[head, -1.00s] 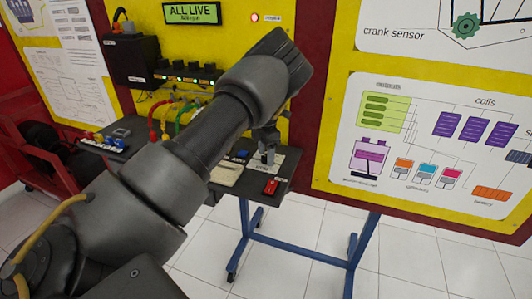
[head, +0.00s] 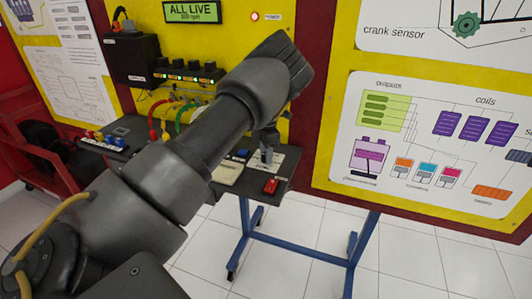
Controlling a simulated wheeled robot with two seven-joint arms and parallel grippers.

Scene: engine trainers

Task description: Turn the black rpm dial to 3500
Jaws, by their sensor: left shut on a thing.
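My left gripper (head: 267,154) points down at the dark shelf (head: 282,184) of the trainer, over a white labelled plate (head: 284,158). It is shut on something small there. The black rpm dial cannot be made out; the fingers and my left arm cover that spot. My right gripper is not in view.
A red switch (head: 270,186) sits just in front of the gripper, and a blue button (head: 242,153) to its left. Beside them is a cream plate (head: 227,173). A black box (head: 132,59), coils with green lights (head: 185,76) and coloured cables stand behind my arm.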

